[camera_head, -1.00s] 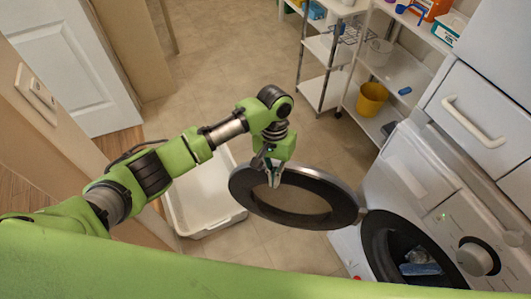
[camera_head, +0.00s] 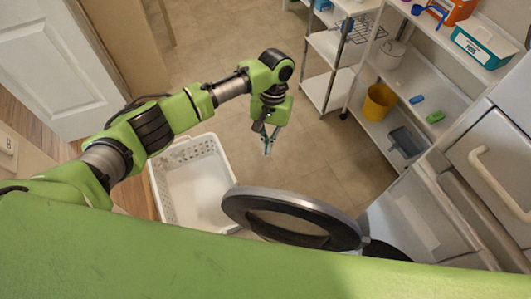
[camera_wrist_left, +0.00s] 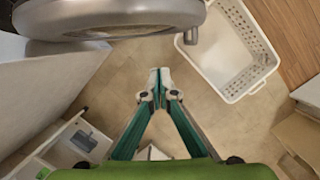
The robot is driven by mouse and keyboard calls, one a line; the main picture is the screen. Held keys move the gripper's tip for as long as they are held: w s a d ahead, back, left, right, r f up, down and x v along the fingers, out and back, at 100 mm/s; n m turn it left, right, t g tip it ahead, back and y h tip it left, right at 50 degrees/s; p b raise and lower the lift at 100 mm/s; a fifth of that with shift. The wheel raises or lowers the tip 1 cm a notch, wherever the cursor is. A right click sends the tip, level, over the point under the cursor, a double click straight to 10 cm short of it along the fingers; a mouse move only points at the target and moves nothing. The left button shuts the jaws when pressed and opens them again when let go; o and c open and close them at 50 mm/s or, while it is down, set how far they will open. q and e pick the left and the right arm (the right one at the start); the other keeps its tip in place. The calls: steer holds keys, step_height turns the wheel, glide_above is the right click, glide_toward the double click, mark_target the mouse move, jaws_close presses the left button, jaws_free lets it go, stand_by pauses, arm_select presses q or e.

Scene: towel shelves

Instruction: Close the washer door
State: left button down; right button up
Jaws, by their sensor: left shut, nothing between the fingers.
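The washer door (camera_head: 292,217), a dark round ring with a grey rim, stands swung wide open from the white washer (camera_head: 415,215). The washer's dark opening (camera_head: 383,250) shows only in part, cut off by my green body. My left gripper (camera_head: 268,150) is shut and empty, beyond the door and apart from it, pointing down over the floor. In the left wrist view the gripper's fingertips (camera_wrist_left: 159,75) meet, and the door (camera_wrist_left: 110,18) fills the top left. My right gripper is not in view.
A white laundry basket (camera_head: 154,190) stands on the floor left of the door. A shelf unit (camera_head: 400,80) with a yellow bucket (camera_head: 379,101) and a wire rack stand at the back right. The tiled floor beyond my gripper is clear.

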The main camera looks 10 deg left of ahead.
arm_select(q)
steer(key=s+f+p, duration=0.3)
steer(key=s+f, duration=0.3)
steer(key=f, duration=0.2)
steer(key=shift+s+a+f, duration=0.2)
steer(key=shift+s+a, duration=0.15)
steer(key=shift+a, duration=0.05)
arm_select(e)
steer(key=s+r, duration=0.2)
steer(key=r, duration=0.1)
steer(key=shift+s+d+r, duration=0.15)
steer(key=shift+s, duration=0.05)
arm_select(q)
steer(key=shift+s, duration=0.1)
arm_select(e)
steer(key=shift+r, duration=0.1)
